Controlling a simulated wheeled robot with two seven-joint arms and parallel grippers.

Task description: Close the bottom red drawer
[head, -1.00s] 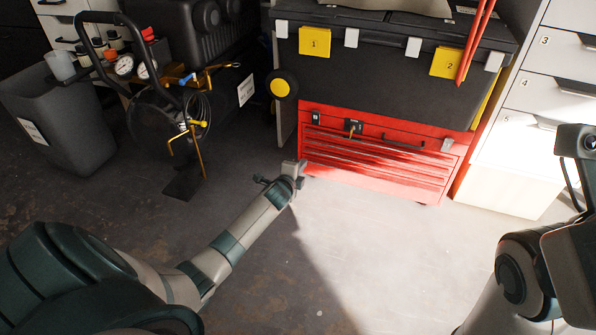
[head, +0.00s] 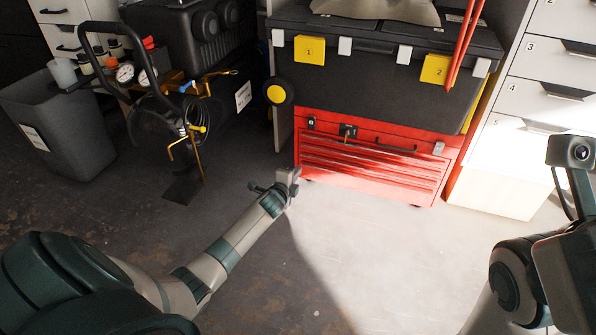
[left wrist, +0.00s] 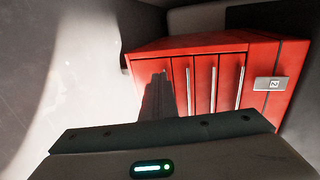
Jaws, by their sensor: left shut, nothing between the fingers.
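The red tool chest (head: 372,165) stands on the floor under a black chest. Its stacked drawers show as long slits. The bottom red drawer (head: 360,185) is the lowest band and looks about level with those above; a small gap cannot be ruled out. My left gripper (head: 291,177) is at the chest's lower left corner, shut and empty. In the left wrist view, the chest lies on its side, and the dark fingers (left wrist: 158,98) cover part of its leftmost drawer fronts. Contact cannot be told. My right arm is at the right edge of the head view; its fingers are not visible.
A black chest (head: 375,85) with yellow labels sits above. White numbered drawers (head: 540,95) stand at the right. A compressor (head: 165,125) and grey bin (head: 70,130) are at the left. The floor (head: 380,260) before the chest is clear.

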